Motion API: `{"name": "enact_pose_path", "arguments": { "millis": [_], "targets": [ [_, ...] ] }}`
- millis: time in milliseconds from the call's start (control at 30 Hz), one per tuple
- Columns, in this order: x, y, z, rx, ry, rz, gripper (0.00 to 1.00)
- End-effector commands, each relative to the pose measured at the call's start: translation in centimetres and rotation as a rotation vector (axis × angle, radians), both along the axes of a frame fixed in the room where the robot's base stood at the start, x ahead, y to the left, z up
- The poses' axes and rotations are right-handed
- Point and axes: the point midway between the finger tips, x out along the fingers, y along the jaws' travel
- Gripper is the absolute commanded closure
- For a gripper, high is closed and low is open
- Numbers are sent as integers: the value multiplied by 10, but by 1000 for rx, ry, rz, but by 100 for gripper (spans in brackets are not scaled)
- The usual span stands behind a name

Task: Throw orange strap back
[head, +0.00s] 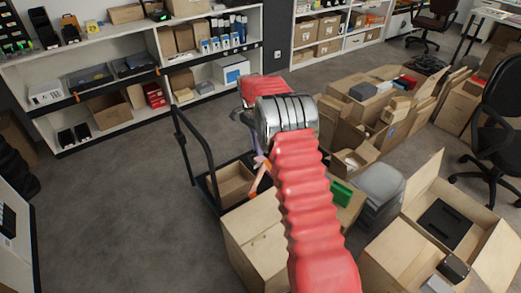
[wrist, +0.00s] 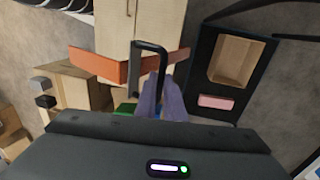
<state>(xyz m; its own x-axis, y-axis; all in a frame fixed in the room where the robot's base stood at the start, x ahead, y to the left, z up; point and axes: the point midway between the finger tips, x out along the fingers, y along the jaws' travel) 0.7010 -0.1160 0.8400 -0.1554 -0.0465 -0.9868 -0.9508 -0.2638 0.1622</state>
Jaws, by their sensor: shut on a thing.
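The orange strap (wrist: 98,68) runs as a flat band across the wrist view, in front of a light wooden carton (wrist: 153,22). It bends in the middle, and its right part is paler. In the head view the strap (head: 260,182) hangs slanting beside the carton (head: 255,235), just below my gripper (head: 261,162). My red arm hides much of the area to its right.
A black trolley (head: 186,160) with an upright handle stands left of the cartons, carrying an open box (head: 231,184); a pink block (wrist: 216,102) lies there too. Open cartons (head: 440,215) crowd the right. Shelves (head: 150,75) line the back. Grey floor at left is clear.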

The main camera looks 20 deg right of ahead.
Motion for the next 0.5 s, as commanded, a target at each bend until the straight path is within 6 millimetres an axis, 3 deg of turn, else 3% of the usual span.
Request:
{"name": "enact_pose_path", "arguments": {
  "millis": [33,500],
  "targets": [
    [-2,8,-9,9,22,2,100],
    [1,10,-9,3,46,0,100]
  ]
}}
